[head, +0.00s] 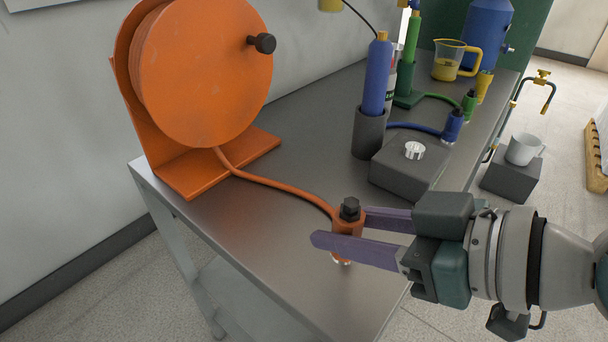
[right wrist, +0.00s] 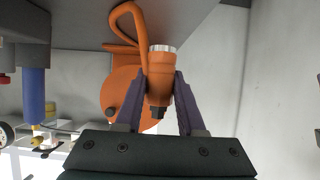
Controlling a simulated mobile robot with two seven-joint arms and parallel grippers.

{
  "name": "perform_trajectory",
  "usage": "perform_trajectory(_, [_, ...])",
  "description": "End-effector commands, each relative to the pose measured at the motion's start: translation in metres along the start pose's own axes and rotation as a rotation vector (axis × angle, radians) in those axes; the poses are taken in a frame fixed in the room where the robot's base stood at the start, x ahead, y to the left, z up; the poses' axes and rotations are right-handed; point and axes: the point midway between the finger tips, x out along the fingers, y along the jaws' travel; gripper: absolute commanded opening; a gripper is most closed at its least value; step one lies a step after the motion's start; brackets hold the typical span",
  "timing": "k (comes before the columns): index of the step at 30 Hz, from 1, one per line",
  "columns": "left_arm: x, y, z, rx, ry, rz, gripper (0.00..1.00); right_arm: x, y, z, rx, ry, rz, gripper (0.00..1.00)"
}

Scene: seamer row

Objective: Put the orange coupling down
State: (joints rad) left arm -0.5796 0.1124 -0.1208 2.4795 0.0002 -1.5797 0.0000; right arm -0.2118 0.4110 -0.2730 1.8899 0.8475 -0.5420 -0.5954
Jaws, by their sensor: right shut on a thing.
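The orange coupling (head: 347,225) is an upright orange cylinder with a black hex top and a silver ring at its lower end. An orange hose runs from it to the hose reel. My right gripper (head: 343,230) reaches in from the right with its purple fingers shut on the coupling, one on each side. In the right wrist view, which looks upside down, the coupling (right wrist: 161,72) sits between the fingers (right wrist: 160,88). It is over the front part of the bench; I cannot tell whether its silver end touches the top. My left gripper is not in view.
The grey metal bench (head: 270,245) is bare around the coupling. The orange reel (head: 205,75) stands at the left. A grey block (head: 405,170) with a silver fitting, a blue bottle (head: 377,75) in a dark holder, and blue (head: 452,125) and green (head: 468,104) couplings stand farther back.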

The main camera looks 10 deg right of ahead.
Motion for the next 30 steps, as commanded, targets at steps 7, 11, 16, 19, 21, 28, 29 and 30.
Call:
perform_trajectory(7, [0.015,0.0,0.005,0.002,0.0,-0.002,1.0,0.013,0.0,0.026,0.002,0.0,0.0,0.0])
perform_trajectory(11, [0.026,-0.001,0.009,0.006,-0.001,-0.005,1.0,0.024,0.0,0.045,0.001,0.0,-0.001,0.0])
perform_trajectory(16, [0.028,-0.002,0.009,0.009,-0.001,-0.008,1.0,0.027,0.0,0.051,-0.001,0.002,0.0,0.0])
perform_trajectory(19, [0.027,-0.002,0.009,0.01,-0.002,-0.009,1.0,0.026,0.0,0.05,-0.001,0.002,0.0,0.0])
perform_trajectory(21, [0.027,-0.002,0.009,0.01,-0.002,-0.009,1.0,0.026,0.0,0.05,-0.001,0.002,0.0,0.0])
perform_trajectory(28, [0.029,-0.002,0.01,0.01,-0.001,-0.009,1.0,0.027,0.0,0.052,-0.001,0.001,0.0,0.48])
perform_trajectory(29, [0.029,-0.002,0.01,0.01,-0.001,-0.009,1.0,0.027,0.0,0.052,-0.001,0.001,0.0,0.52])
perform_trajectory(30, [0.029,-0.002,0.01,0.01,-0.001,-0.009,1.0,0.027,0.0,0.052,-0.001,0.0,0.0,0.56])
